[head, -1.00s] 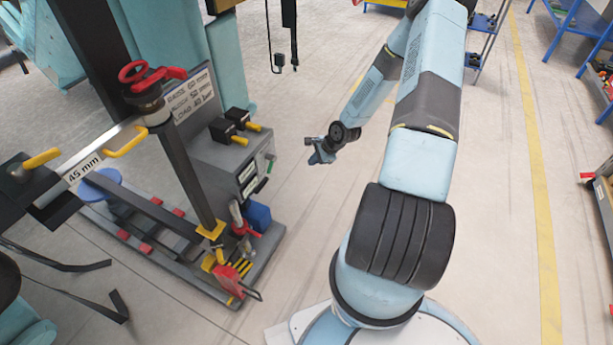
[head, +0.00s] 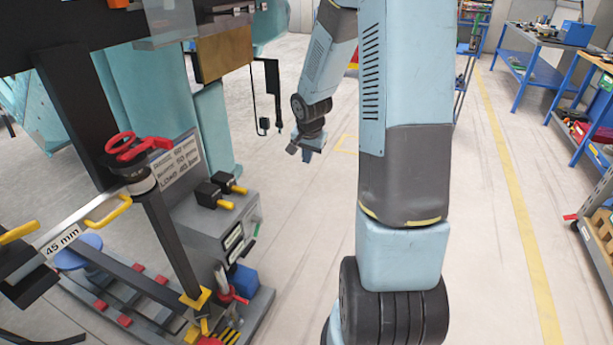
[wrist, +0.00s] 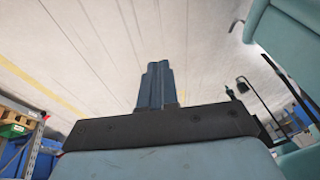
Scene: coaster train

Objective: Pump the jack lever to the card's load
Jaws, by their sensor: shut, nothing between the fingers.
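My gripper (head: 307,150) hangs at the end of my arm in the head view, right of the press-like stand and clear of it. In the wrist view its blue fingers (wrist: 155,85) lie together with nothing between them. A white card (head: 178,162) on the stand carries several lines, the lowest a load in bar; its figures are too blurred to read surely. A grey box (head: 225,232) below the card has black and yellow levers (head: 222,190). A red-handled part (head: 232,290) stands low by the post. I cannot tell which of these is the jack lever.
A red handwheel (head: 135,148) tops the black post (head: 170,240). A bar with yellow handles bears a 45 mm label (head: 62,240). A blue workbench (head: 530,65) stands back right. The floor (head: 480,250) around the yellow line is clear.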

